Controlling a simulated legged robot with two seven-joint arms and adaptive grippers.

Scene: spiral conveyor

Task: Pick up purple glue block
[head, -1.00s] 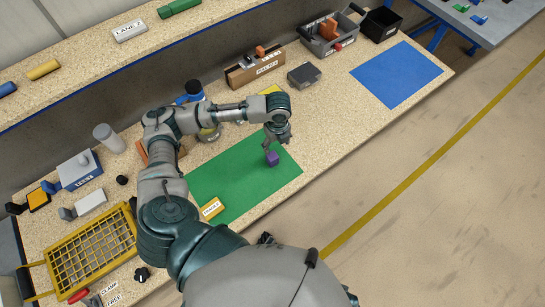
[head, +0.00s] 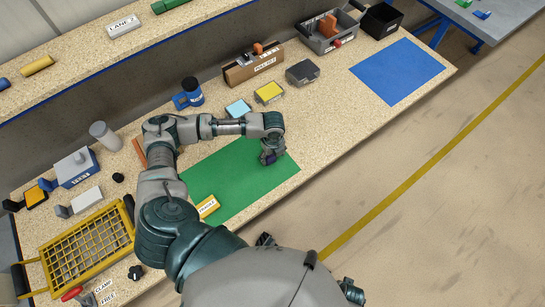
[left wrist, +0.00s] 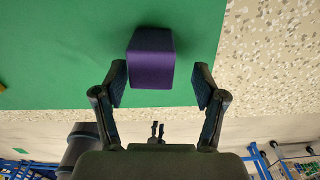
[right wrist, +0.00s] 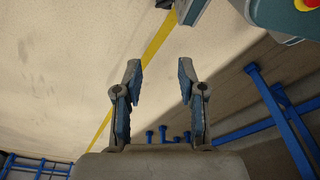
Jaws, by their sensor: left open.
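The purple glue block (left wrist: 151,58) sits on the green mat (left wrist: 60,60) near its edge. My left gripper (left wrist: 160,85) is open, with one finger on each side of the block. In the left wrist view the left finger is close to the block and a wider gap shows on the right. In the head view my left gripper (head: 270,155) covers much of the block (head: 266,159). My right gripper (right wrist: 159,80) is open and empty, with bare floor behind it in the right wrist view.
A yellow labelled block (head: 207,206) lies at the mat's near edge. A yellow-topped box (head: 269,93), a light blue piece (head: 238,108) and a blue cup-like item (head: 193,92) stand behind the arm. A yellow grid tray (head: 85,250) lies at left. The blue mat (head: 397,73) is empty.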

